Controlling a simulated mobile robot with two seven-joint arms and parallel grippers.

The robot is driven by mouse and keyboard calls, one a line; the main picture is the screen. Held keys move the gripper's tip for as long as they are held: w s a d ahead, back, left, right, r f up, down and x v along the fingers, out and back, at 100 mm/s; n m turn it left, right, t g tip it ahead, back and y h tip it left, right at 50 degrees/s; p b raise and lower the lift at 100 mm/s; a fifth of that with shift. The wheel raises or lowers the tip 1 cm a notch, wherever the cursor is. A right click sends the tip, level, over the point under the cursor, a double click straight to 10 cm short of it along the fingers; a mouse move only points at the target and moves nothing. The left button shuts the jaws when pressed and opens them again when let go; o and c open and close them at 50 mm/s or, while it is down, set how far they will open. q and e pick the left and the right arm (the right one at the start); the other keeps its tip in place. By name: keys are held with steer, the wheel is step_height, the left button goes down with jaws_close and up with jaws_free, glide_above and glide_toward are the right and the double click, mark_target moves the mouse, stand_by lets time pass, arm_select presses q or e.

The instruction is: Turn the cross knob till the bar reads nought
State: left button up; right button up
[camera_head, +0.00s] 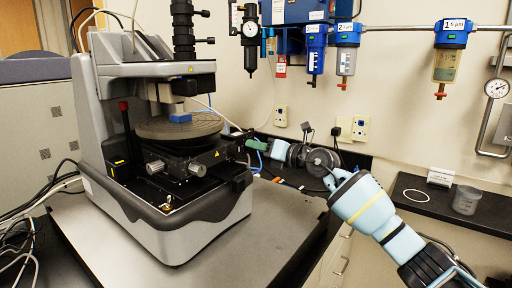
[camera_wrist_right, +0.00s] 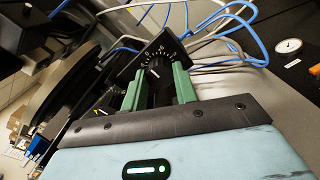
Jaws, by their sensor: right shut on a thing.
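The stylus profiler (camera_head: 100,110) stands on the grey table in the head view, with a round stage (camera_head: 165,130) bearing a small blue block (camera_head: 180,118). My right gripper (camera_head: 247,144) reaches in from the right to the stage's right side. In the right wrist view its green fingers (camera_wrist_right: 157,82) are shut on a black knob (camera_wrist_right: 157,70) with a white pointer line. The knob sits on a black plate (camera_wrist_right: 150,50) with white scale marks, too small to read surely. The knob is hidden in the head view. I cannot make out a bar readout. My left gripper is out of view.
Two silver knobs (camera_head: 197,170) stick out at the stage's front. Blue and white cables (camera_wrist_right: 215,30) loop close behind the knob plate. A black shelf at right holds a clear cup (camera_head: 466,200) and a white ring (camera_head: 416,195). The table front is clear.

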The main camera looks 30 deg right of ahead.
steer(key=n, duration=1.5)
steer(key=o, duration=1.1)
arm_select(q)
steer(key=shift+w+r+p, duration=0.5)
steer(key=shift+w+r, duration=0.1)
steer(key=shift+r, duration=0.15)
arm_select(e)
steer(key=v, duration=0.8)
